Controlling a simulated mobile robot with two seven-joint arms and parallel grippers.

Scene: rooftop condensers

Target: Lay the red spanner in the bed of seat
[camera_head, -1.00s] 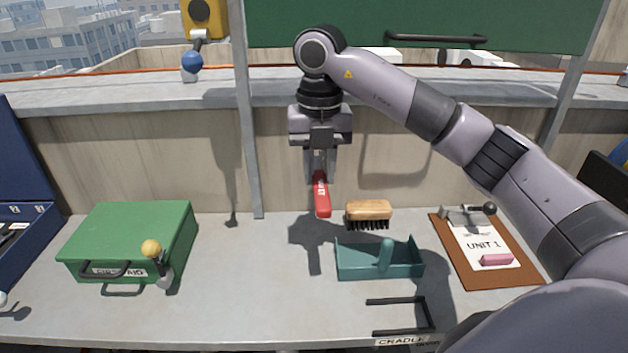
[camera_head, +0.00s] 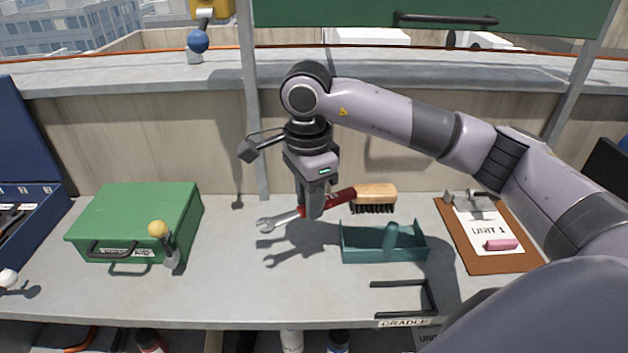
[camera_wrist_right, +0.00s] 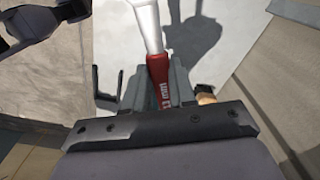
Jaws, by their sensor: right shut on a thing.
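The red spanner (camera_head: 341,197) has a red handle and a steel open end that points left in the head view. My right gripper (camera_head: 313,208) is shut on its handle and holds it roughly level above the bench, left of the teal tray. In the right wrist view the red handle (camera_wrist_right: 158,75), marked 13 mm, runs up from between the fingers. A black bracket-like frame (camera_head: 434,298) lies at the bench's front edge behind a CRADLE label (camera_head: 403,323). No label reads seat, and I cannot tell which thing that is. My left gripper is out of view.
The teal tray (camera_head: 352,249) with an upright knob and the wooden brush (camera_head: 375,192) are right of the spanner. A clipboard (camera_head: 500,262) lies farther right. A green first-aid case (camera_head: 135,215) and a yellow-knobbed lever (camera_head: 158,230) stand left.

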